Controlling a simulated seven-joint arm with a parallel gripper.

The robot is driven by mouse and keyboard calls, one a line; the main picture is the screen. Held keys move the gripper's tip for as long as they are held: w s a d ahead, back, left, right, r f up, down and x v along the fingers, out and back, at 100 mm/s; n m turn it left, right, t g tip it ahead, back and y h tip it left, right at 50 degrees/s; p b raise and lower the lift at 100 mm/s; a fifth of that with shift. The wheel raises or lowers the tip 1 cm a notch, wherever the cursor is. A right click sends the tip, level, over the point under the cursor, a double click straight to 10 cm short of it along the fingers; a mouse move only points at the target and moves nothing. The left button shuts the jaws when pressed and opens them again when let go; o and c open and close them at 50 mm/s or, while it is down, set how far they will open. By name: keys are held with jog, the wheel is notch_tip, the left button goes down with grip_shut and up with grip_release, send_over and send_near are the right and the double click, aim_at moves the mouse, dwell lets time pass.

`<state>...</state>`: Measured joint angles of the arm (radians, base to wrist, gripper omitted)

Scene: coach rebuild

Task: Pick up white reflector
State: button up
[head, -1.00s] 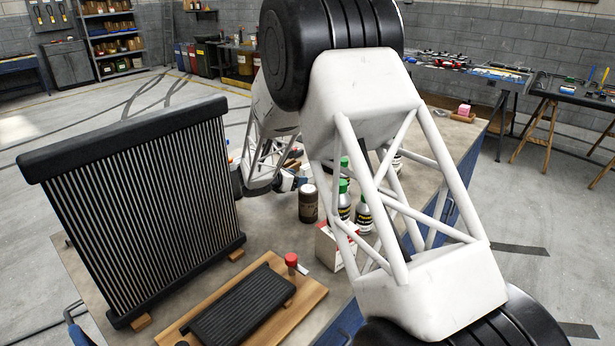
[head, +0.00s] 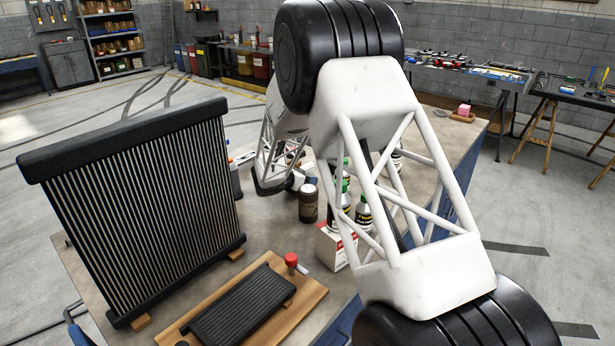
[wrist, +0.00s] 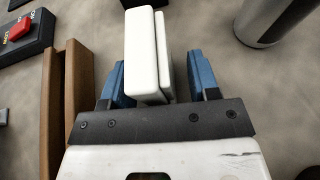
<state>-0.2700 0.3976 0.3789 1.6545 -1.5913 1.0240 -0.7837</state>
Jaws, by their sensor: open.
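In the wrist view, the white reflector (wrist: 141,55) is a pale slab with rounded edges standing between my gripper's blue fingers. A second thin white slab (wrist: 164,52) lies close along its right side; I cannot tell whether it is part of the same thing. My gripper (wrist: 156,76) is open, with one finger on each side of the slabs. A gap shows on the right; the left finger is very close, and contact is unclear. In the head view my arm largely hides this spot.
A brown wooden block (wrist: 66,95) stands close left of my gripper, with a black box with a red switch (wrist: 22,31) beyond. A metal cylinder (wrist: 262,22) is at upper right. In the head view, a radiator (head: 140,210), a brown jar (head: 308,204) and bottles (head: 363,212) stand on the bench.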

jog(key=shift+c, duration=0.4)
jog(key=c, duration=0.9)
jog(key=shift+c, duration=0.2)
jog(key=shift+r, duration=5.05)
